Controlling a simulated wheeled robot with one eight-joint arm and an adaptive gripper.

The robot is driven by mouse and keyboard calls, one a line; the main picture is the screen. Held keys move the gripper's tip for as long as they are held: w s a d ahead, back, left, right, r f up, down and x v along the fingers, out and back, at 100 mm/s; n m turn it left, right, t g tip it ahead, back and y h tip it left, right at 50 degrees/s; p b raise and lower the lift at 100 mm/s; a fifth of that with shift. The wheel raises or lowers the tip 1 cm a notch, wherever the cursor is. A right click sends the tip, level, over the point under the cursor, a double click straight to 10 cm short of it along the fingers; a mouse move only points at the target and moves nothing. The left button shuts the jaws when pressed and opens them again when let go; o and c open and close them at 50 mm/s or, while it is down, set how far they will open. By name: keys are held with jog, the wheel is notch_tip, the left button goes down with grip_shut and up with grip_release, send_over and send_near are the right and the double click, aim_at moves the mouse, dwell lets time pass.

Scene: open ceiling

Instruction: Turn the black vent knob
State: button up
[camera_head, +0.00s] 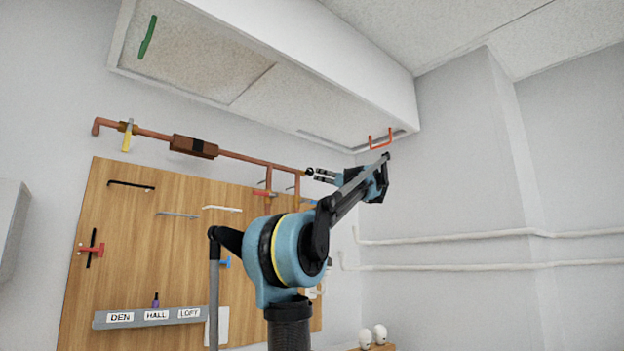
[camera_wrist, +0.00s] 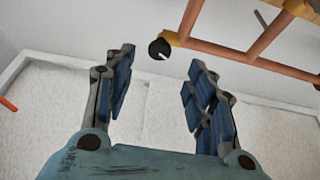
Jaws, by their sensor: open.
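The black vent knob (camera_wrist: 160,49) is a small round knob with a pale line on its face. In the wrist view it sits at the end of the copper pipe, ahead of my gripper (camera_wrist: 158,65) and in the gap between the fingers. The fingers are spread open, empty and apart from the knob. In the head view the black knob (camera_head: 309,171) is at the pipe's right end. My gripper (camera_head: 317,177) points left toward it, with its fingertips very near; the exact gap is hard to tell there.
The copper pipe (camera_head: 240,155) runs along the wall above a wooden board (camera_head: 140,240) with several handles. A white ceiling box (camera_head: 300,100) hangs above my arm, with a red handle (camera_head: 380,141) and a green handle (camera_head: 148,36). The wall at right has white pipes (camera_head: 480,240).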

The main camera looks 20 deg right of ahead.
aim_at(311, 173)
jog(key=x, duration=0.8)
jog(key=shift+w+a+r, duration=0.15)
jog(key=shift+w, duration=0.1)
jog(key=c, duration=1)
